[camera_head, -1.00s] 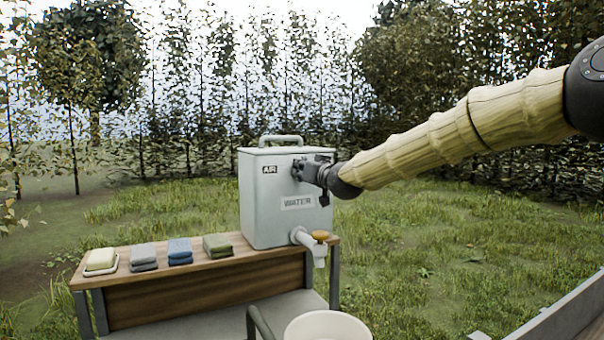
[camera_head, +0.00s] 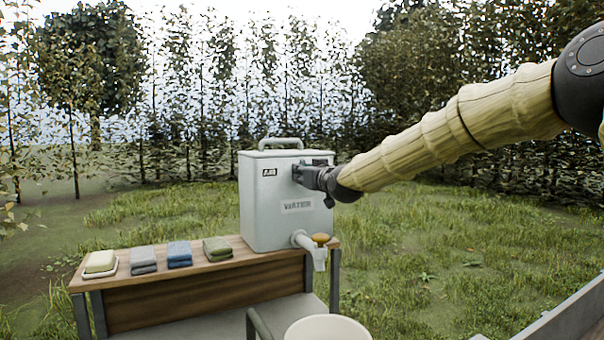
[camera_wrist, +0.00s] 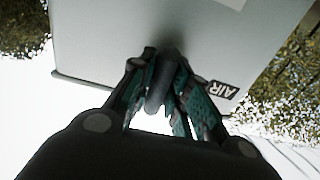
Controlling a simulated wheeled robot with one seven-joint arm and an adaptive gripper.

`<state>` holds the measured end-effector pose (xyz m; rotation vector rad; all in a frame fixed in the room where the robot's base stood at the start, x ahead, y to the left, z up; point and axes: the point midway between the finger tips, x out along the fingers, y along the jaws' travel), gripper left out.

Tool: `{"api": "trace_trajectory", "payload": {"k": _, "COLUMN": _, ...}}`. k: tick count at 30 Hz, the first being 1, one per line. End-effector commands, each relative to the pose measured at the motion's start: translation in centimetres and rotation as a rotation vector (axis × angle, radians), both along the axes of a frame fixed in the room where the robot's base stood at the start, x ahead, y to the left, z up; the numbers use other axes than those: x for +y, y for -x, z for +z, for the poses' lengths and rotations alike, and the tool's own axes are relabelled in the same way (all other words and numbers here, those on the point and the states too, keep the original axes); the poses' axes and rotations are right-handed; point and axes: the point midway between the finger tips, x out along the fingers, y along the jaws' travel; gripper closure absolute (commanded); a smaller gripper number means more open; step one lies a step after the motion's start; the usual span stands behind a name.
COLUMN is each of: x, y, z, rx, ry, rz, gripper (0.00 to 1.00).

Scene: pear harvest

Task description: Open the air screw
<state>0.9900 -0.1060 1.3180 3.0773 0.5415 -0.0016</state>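The grey water container (camera_head: 262,215) stands upright at the right end of the wooden bench, with an AIR label (camera_head: 269,172) high on its front and a WATER label (camera_head: 298,205) lower down. My gripper (camera_head: 299,172) is at the front face, right of the AIR label, and hides the air screw in the head view. In the wrist view the air screw (camera_wrist: 160,88) is a dark knob between the two fingers. The fingers are closed in on it from both sides, near the container's face.
Soap on a dish (camera_head: 100,263) and folded cloths, grey (camera_head: 143,259), blue (camera_head: 180,254) and green (camera_head: 217,248), lie left on the bench (camera_head: 200,285). Grass to the right is open.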

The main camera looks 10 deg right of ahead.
Motion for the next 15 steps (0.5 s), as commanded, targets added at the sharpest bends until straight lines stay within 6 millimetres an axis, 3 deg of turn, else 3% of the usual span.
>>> {"api": "trace_trajectory", "payload": {"k": 1, "x": 0.0, "y": -0.02, "z": -0.41, "rx": 0.005, "ry": 0.001, "rz": 0.0, "gripper": 0.71}}
{"api": "trace_trajectory", "payload": {"k": 3, "x": 0.02, "y": -0.02, "z": -0.29, "rx": 0.003, "ry": 0.0, "rz": 0.0, "gripper": 0.61}}
{"api": "trace_trajectory", "payload": {"k": 15, "x": -0.05, "y": 0.38, "z": 0.11, "rx": -0.002, "ry": -0.002, "rz": 0.001, "gripper": 0.61}}
